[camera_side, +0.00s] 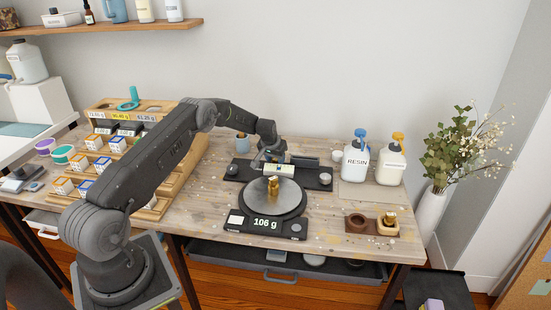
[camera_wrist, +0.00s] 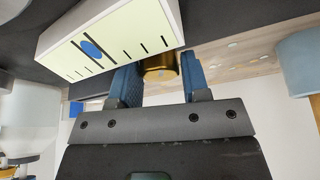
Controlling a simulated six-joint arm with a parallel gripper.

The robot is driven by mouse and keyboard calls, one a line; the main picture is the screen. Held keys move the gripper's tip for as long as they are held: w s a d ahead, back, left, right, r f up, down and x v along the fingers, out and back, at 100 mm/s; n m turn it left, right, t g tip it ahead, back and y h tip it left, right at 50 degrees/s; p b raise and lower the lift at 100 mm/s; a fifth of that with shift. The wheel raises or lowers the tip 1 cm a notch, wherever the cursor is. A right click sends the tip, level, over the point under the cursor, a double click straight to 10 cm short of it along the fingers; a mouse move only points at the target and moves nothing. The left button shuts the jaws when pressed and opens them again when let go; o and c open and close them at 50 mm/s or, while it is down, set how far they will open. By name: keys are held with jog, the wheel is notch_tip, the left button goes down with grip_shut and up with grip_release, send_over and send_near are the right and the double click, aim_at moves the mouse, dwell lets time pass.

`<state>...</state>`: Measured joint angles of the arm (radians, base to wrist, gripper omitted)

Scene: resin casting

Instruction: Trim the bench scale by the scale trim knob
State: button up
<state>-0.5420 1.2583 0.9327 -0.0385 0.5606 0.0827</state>
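The bench scale (camera_side: 248,228) stands on the table with its display reading 106 g. A brass weight (camera_side: 273,188) stands on its round grey pan (camera_side: 290,202). In the side view my gripper (camera_side: 268,157) is behind the pan, at a pale gauge block (camera_side: 278,171) on a dark bar. In the wrist view this gauge (camera_wrist: 110,42) carries black tick marks and a blue dot. The brass trim knob (camera_wrist: 160,70) lies between the two blue fingers of my gripper (camera_wrist: 161,78). The side view hides the knob.
A resin bottle (camera_side: 356,160) and another pump bottle (camera_side: 391,163) stand at the right rear. Wooden holders (camera_side: 362,224), one with a brass piece, sit at the right front. A stepped wooden rack (camera_side: 185,172) is on the left. A blue cup (camera_side: 242,143) stands behind the scale.

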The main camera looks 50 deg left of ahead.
jog(key=o, duration=0.3)
jog(key=shift+o, duration=0.2)
jog(key=v, duration=1.3)
jog(key=shift+s+r, duration=0.2)
jog(key=shift+r, duration=0.15)
jog(key=shift+d, duration=0.1)
